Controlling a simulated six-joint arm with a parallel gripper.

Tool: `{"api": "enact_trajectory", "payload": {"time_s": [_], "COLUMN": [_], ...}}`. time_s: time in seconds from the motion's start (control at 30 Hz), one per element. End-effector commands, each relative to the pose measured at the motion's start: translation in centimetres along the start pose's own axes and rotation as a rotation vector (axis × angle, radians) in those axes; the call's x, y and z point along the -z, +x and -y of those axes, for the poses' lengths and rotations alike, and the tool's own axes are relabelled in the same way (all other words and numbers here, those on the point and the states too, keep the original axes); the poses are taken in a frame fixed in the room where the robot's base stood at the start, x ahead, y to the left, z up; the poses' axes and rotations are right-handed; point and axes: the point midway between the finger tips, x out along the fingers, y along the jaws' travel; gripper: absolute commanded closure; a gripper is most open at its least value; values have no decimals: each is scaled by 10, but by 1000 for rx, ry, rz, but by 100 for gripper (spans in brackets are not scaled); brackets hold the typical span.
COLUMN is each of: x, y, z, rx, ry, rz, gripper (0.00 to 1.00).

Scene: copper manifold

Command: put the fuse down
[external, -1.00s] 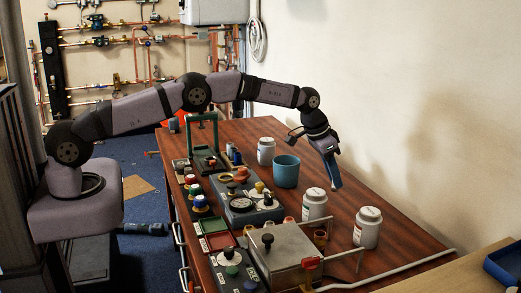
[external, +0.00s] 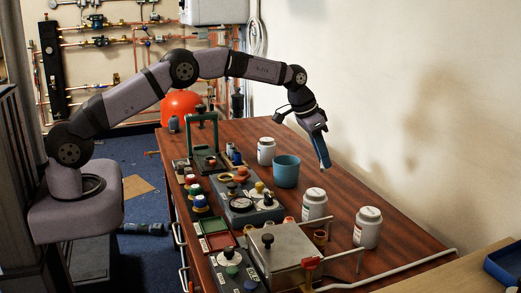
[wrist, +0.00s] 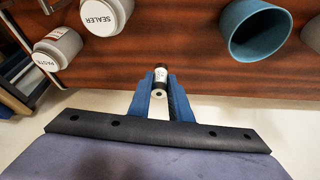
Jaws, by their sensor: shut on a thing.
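My gripper (external: 326,166) is raised above the far right part of the wooden bench, to the right of the blue cup (external: 286,171). In the wrist view, its blue fingers (wrist: 160,95) are shut on the fuse (wrist: 160,76). The fuse is a small black cylinder with pale ends and faint white marking. It is held at the fingertips, with the bench edge beyond it. The fuse cannot be made out in the external view.
White jars, one marked SEALER (wrist: 104,16) and one marked PASTE (wrist: 55,48), stand on the bench (external: 385,195). The blue cup also shows in the wrist view (wrist: 232,40). A metal box (external: 287,250) and several controls fill the bench's left side. A wall is close on the right.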

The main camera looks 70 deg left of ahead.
Motion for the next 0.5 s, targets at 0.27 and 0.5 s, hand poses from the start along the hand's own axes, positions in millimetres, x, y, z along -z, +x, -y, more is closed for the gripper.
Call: {"api": "enact_trajectory", "payload": {"time_s": [0.27,0.5], "x": [-34,-51], "y": [-16,-22], "z": [20,27], "rx": [6,10], "ry": [-13,-18], "rz": [-1,-2], "gripper": [100,100]}}
